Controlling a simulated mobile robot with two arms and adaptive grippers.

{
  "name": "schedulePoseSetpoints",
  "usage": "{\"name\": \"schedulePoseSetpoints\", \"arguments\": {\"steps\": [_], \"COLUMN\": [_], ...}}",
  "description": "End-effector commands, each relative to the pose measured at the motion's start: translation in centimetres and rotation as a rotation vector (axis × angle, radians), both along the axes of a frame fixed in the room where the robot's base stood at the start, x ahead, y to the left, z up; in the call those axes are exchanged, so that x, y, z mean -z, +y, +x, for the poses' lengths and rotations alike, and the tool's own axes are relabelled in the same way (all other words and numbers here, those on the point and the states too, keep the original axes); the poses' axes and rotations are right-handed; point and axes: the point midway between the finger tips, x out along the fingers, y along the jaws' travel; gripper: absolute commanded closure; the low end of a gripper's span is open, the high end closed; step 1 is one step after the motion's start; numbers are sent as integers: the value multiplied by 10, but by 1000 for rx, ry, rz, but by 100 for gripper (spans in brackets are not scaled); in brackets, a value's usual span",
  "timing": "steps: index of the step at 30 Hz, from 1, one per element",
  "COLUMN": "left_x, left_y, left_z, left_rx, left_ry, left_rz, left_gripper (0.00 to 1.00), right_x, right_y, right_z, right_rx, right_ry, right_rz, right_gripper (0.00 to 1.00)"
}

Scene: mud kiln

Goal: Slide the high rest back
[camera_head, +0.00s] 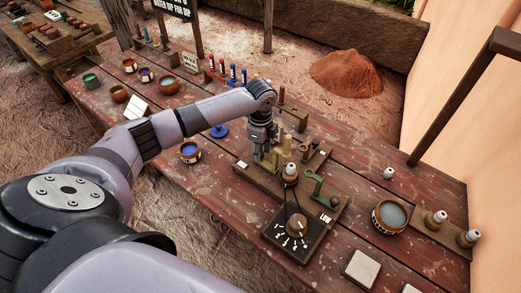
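A wooden fixture board (258,182) lies across the middle of the dark red table. A green curved rest (317,188) stands on its right part, near a white label (325,218) whose word is too small to read surely. Tan upright pieces (287,146) stand at the board's far left part. My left gripper (267,158) points down among these pieces, at the board's left end. Its fingertips blend with the tan parts, so I cannot tell its opening, whether it touches a piece, or which piece is the high rest. My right gripper is not in view.
A dial plate (298,229) with a round knob sits in front of the board. A bowl of grey liquid (392,215) and pale knobbed pieces (436,219) stand at right. A blue pot (190,152) is left of the board. Colored bottles (232,72) stand behind my arm.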

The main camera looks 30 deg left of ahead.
Motion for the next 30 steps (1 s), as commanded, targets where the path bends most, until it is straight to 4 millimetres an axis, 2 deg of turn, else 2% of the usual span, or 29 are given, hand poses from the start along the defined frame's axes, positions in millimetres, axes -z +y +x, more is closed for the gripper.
{"name": "schedulePoseSetpoints", "arguments": {"steps": [2, 12, 26, 30], "left_x": [0, 0, -1, -1], "left_y": [0, 0, 1, 11], "left_z": [0, 0, 0, 1], "left_rx": [0, 0, -1, -4], "left_ry": [0, 0, 0, 0], "left_rz": [0, 0, 0, 1], "left_gripper": [78, 100, 100, 100], "right_x": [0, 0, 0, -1], "right_y": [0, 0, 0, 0], "right_z": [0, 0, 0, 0], "right_rx": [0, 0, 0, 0], "right_ry": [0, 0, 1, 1], "right_rz": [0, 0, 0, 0], "right_gripper": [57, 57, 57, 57]}}
